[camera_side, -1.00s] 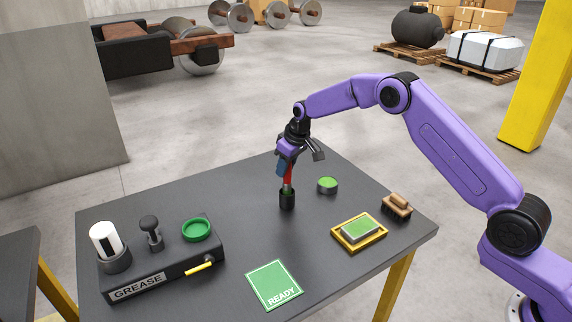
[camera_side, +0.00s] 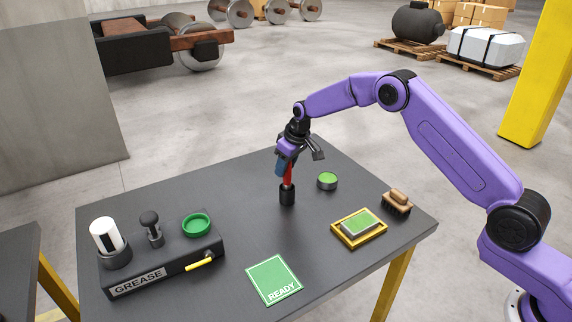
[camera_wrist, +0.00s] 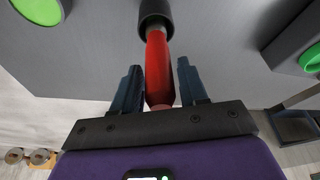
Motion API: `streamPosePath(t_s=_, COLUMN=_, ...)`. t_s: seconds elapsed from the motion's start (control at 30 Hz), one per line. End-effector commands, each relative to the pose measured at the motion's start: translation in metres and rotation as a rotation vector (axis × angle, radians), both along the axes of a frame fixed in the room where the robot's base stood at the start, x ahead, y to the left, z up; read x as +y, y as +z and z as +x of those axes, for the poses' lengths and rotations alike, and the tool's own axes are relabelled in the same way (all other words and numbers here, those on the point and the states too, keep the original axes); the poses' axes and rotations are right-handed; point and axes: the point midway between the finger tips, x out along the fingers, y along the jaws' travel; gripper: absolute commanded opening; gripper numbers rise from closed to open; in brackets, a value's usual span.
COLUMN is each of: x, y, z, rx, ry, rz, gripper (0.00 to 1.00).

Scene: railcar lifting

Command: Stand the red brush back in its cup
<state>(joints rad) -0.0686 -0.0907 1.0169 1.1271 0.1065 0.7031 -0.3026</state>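The red brush (camera_side: 288,175) stands roughly upright with its lower end inside the small black cup (camera_side: 287,197) on the dark table. In the wrist view the red handle (camera_wrist: 158,62) runs into the mouth of the cup (camera_wrist: 155,14). My gripper (camera_side: 284,168) is over the cup with its blue fingers on either side of the handle. In the wrist view my gripper (camera_wrist: 160,78) shows narrow gaps between both fingers and the handle, so it looks open around it. The brush's bristles are hidden in the cup.
A green-topped round tin (camera_side: 327,181) stands close to the right of the cup. A yellow tray with a green pad (camera_side: 359,229), a scrub brush (camera_side: 397,204), a green READY card (camera_side: 274,280) and the GREASE stand (camera_side: 165,262) are also on the table.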

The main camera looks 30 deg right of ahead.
Motion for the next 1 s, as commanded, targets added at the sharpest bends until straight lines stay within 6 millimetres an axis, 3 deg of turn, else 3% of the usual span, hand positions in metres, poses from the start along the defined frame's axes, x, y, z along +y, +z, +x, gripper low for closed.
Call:
streamPosePath(t_s=0.47, x=-0.001, y=0.008, z=-0.002, rx=-0.001, ry=0.0, rz=0.0, gripper=0.61)
streamPosePath(t_s=0.63, x=-0.004, y=0.032, z=-0.009, rx=-0.002, ry=0.0, rz=0.0, gripper=0.61)
streamPosePath(t_s=1.0, x=-0.013, y=0.107, z=-0.03, rx=-0.005, ry=-0.001, rz=0.0, gripper=0.61)
